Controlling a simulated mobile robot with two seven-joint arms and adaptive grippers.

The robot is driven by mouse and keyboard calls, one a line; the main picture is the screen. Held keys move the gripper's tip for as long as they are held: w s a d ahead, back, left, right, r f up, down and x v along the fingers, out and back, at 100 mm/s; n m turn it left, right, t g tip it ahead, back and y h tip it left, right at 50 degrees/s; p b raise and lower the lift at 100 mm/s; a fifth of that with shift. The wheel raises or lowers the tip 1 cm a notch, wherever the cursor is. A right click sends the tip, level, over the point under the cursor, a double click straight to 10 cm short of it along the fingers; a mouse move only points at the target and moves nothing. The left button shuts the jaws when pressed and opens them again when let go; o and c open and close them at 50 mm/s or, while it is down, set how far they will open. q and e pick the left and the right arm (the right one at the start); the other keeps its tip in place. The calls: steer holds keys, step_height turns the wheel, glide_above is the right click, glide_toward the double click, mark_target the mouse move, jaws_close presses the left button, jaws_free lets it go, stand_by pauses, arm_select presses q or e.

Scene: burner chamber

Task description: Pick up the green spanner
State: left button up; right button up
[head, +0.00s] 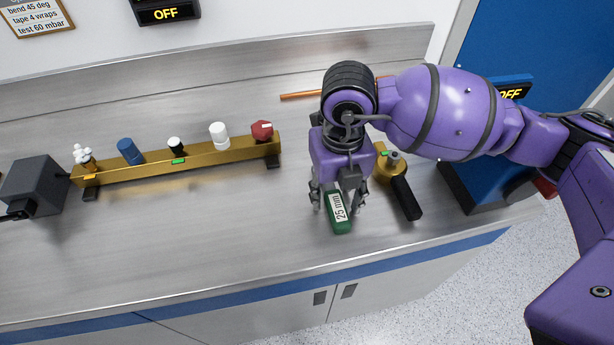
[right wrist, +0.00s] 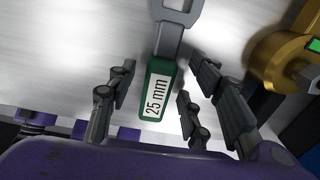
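The green spanner (head: 339,219) lies on the steel bench under my right gripper in the head view. Its green handle carries a white "25 mm" label. In the right wrist view the spanner (right wrist: 158,92) shows its handle and part of its grey metal head, which runs out of the top of the picture. My right gripper (head: 339,203) points down with its fingers apart, one on each side of the handle. In the right wrist view the open fingers (right wrist: 160,88) show gaps to the handle on both sides. My left gripper is not in view.
A brass fitting with a black handle (head: 406,197) lies close right of the right gripper. A brass rail (head: 210,156) with several coloured caps stands at the left. A copper rod (head: 299,96) lies behind. The bench front (head: 250,265) is clear.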

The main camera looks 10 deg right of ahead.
jaws_close()
steer(key=shift+r, duration=0.1)
stand_by(0.3)
